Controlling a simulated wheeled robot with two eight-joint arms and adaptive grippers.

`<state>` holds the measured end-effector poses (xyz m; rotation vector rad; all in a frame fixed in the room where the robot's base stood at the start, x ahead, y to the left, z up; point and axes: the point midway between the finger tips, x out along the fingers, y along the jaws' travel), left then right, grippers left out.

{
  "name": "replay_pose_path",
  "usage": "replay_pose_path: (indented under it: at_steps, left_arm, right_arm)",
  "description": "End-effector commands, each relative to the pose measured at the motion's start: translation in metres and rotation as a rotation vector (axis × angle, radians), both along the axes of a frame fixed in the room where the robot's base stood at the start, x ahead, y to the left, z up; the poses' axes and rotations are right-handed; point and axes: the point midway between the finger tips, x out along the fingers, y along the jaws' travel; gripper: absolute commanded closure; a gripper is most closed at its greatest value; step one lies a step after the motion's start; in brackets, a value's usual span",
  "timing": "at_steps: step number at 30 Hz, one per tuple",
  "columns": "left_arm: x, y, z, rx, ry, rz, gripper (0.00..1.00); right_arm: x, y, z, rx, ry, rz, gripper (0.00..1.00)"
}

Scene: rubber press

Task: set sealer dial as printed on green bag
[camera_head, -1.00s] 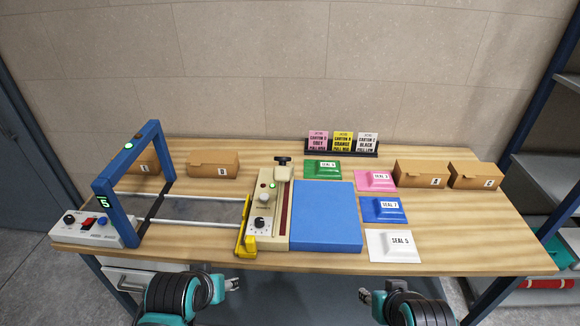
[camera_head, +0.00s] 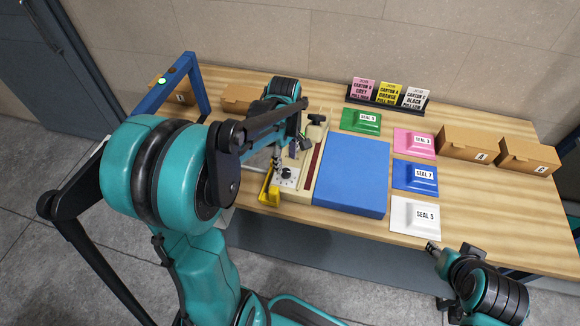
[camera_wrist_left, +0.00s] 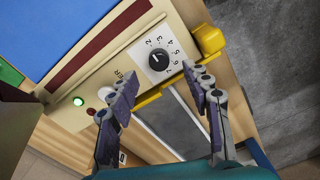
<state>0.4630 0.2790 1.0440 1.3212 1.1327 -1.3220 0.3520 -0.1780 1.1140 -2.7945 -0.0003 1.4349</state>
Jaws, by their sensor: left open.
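The sealer (camera_head: 310,160) is cream with a black dial (camera_head: 287,174) on a white scale at its front. The dial also shows in the wrist view (camera_wrist_left: 158,60), ringed by numbers; its exact setting is hard to read. The green bag (camera_head: 361,121) lies flat behind the blue plate, with a white SEAL label whose number is too small to read surely. My left gripper (camera_head: 291,153) is over the sealer's front. In the wrist view its open, empty fingers (camera_wrist_left: 160,72) point at the dial, apart from it. My right gripper (camera_head: 433,248) is near the front edge, seemingly empty.
A blue plate (camera_head: 352,175) adjoins the sealer. Pink (camera_head: 414,143), blue (camera_head: 415,177) and white (camera_head: 415,215) bags lie to its right. A yellow guard (camera_head: 268,190) is beside the dial. A blue frame (camera_head: 150,103) and cartons stand around; my left arm hides the table's left part.

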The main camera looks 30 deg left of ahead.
Motion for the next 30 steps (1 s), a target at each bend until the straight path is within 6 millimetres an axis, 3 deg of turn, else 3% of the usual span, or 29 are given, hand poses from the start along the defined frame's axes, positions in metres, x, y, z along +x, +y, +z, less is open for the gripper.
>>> replay_pose_path:
  at_steps: [3,9,20,25,26,30]
  left_arm:
    - [0.001,0.0,-0.024,0.0,-0.001,-0.001,0.51]
    - [0.001,0.0,-0.047,0.0,-0.002,-0.003,0.51]
    - [0.0,0.0,-0.052,0.0,-0.002,-0.003,0.51]
    - [0.0,0.0,-0.052,0.001,-0.002,-0.003,0.96]
    - [0.0,0.0,-0.052,0.0,-0.002,-0.003,1.0]
    - [0.0,0.0,-0.052,0.0,-0.002,-0.004,1.0]
  right_arm:
    - [0.0,0.0,-0.009,0.0,0.0,0.0,0.6]
    - [0.0,0.0,-0.015,0.0,0.0,0.0,0.6]
    - [0.0,0.0,-0.015,0.0,0.0,0.0,0.6]
    - [0.0,0.0,-0.015,0.0,0.0,0.0,0.6]
    - [0.0,0.0,-0.015,0.0,0.0,0.0,0.6]
    - [0.0,0.0,-0.015,0.0,0.0,0.0,0.6]
